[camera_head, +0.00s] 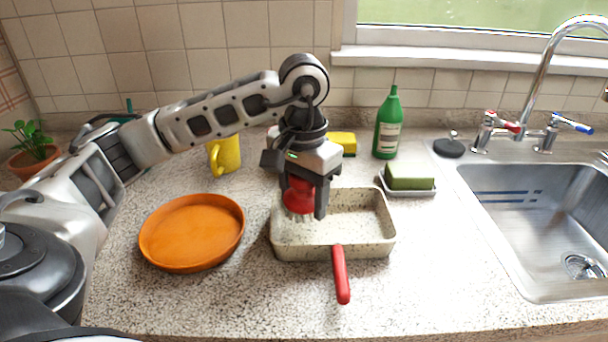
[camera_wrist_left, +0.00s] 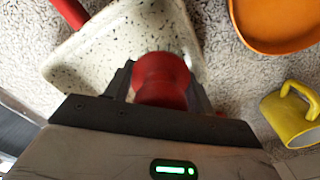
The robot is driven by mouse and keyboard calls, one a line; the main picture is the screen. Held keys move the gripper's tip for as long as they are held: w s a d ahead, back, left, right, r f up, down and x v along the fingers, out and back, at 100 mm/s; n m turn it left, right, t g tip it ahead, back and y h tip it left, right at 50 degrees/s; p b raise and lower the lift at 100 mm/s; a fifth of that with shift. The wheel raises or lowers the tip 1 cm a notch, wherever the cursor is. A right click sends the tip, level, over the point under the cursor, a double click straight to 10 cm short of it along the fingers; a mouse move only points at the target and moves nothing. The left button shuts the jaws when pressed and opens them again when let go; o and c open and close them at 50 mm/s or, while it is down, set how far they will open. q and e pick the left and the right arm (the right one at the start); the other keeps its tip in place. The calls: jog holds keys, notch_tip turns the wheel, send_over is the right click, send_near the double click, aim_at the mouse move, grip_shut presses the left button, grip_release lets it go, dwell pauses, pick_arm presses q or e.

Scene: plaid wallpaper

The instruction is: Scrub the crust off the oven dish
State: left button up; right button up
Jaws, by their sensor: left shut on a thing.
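The oven dish (camera_head: 362,241) is a speckled cream rectangular pan with a red handle (camera_head: 341,275) pointing to the front. It sits on the counter in the middle of the head view, and its speckled floor also shows in the left wrist view (camera_wrist_left: 110,45). My left gripper (camera_head: 306,200) is shut on a red scrubbing brush (camera_head: 298,196), with pale bristles pointing down over the left part of the dish. In the left wrist view the red brush top (camera_wrist_left: 160,80) sits between the fingers. I cannot tell whether the bristles touch the dish. My right gripper is not in view.
An orange plate (camera_head: 192,233) lies left of the dish. A yellow mug (camera_head: 224,156), a yellow sponge (camera_head: 343,143), a green bottle (camera_head: 387,124) and a green block on a small dish (camera_head: 410,177) stand behind. The sink (camera_head: 540,215) is at the right.

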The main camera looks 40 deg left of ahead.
pick_arm(q)
jog(key=shift+r+p, duration=1.35)
jog(key=shift+r, duration=1.25)
